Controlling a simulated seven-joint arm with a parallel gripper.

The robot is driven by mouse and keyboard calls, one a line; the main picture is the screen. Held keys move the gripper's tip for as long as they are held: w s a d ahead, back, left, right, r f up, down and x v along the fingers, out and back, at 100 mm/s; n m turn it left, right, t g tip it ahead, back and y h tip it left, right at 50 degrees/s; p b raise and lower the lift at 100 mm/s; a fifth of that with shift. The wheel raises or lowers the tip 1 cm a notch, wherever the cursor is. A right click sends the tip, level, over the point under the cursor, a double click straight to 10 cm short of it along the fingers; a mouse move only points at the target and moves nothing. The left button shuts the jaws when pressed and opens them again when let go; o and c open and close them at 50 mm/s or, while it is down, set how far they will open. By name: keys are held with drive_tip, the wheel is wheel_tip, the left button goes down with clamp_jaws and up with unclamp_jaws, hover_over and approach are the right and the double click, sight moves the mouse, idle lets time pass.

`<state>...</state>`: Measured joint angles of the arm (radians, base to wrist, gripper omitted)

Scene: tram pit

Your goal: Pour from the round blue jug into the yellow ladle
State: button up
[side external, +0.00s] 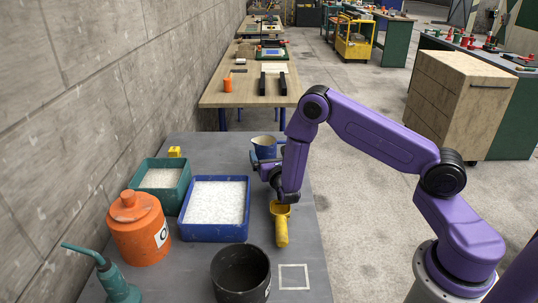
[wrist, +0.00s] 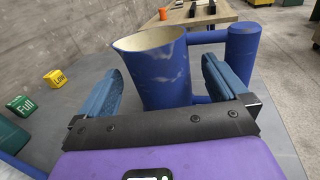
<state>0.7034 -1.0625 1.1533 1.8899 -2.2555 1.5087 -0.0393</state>
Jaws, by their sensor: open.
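The round blue jug (side external: 264,143) stands upright at the far right part of the grey table, with worn blue paint and a cream inside. In the wrist view the jug (wrist: 165,75) is between my two fingers, its handle (wrist: 243,55) to the right. Its contents cannot be made out. My gripper (side external: 263,170) is open around the jug; in the wrist view, gaps show between the fingers (wrist: 160,88) and its body. The yellow ladle (side external: 281,228) lies on the table nearer the camera, its bowl just below my wrist in the picture.
A blue tray (side external: 215,240) and a green tray (side external: 165,208) hold white grains. An orange can (side external: 140,235), a teal oil can (side external: 118,288) and a black pot (side external: 240,277) stand nearer. A yellow "Low" block (wrist: 55,78) and green "Full" block (wrist: 19,105) stand left. A white square outline (side external: 293,288) is bare.

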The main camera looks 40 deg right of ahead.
sight(265, 139)
drive_tip(key=x, duration=0.4)
drive_tip(key=shift+w+d, duration=0.2)
drive_tip(key=shift+w, duration=0.15)
drive_tip(key=c, duration=1.2)
drive_tip(key=shift+r, duration=0.2)
drive_tip(key=shift+r, duration=0.5)
wheel_tip(265, 139, up, 2)
drive_tip(key=shift+s+a+r, duration=0.1)
drive_tip(key=shift+s+r, duration=0.1)
drive_tip(key=shift+r, duration=0.05)
drive_tip(key=s+r, duration=0.3)
drive_tip(key=s, duration=0.1)
drive_tip(key=s+a+r, duration=0.1)
drive_tip(key=s+r, duration=0.2)
drive_tip(key=s, duration=0.2)
drive_tip(key=s+a+r, duration=0.1)
drive_tip(key=s+r, duration=0.2)
drive_tip(key=s, duration=0.1)
drive_tip(key=shift+s+r, duration=0.1)
drive_tip(key=shift+s, duration=0.15)
